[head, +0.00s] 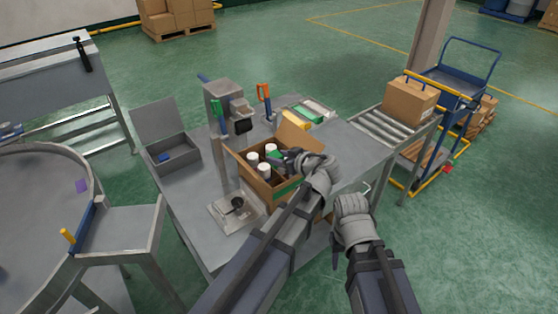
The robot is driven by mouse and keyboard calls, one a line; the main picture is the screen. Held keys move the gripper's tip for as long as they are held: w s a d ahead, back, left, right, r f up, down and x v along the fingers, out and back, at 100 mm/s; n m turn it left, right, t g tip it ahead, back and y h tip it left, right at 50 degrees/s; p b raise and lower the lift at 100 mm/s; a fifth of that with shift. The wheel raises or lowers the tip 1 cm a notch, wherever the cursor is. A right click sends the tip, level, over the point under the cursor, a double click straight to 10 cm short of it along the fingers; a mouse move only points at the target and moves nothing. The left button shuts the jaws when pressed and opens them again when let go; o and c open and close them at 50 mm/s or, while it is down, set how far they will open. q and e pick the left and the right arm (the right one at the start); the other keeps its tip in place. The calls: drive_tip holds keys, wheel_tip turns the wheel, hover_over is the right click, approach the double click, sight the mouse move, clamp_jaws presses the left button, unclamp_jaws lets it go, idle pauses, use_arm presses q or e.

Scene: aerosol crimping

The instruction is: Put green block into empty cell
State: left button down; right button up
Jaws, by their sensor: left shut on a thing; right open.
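An open cardboard box (249,181) with dividers stands on the grey workbench. Several white-capped cans (264,170) sit in its cells. A small green block (273,154) shows at the box's back, at the tips of my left gripper (284,157). My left gripper reaches over the box's right side and is shut on the green block. The hand hides the right-hand cells, so I cannot tell which one is empty or how deep the block is. My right gripper (337,251) is open and empty, low beyond the bench's right front edge.
A grey open bin (174,153) is at left, and a small scale (236,208) is in front. A roller conveyor (385,129) carries a carton (410,101) at right.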

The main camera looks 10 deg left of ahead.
use_arm(q)
drive_tip(key=shift+f, duration=0.1)
use_arm(e)
drive_tip(key=shift+f, duration=0.1)
use_arm(q)
wheel_tip(320, 180, down, 9)
drive_tip(key=b, duration=0.9)
drive_tip(key=shift+f, duration=0.15)
use_arm(e)
wheel_tip(320, 180, down, 9)
drive_tip(key=shift+f, duration=0.15)
use_arm(q)
drive_tip(key=shift+c, duration=1.3)
unclamp_jaws()
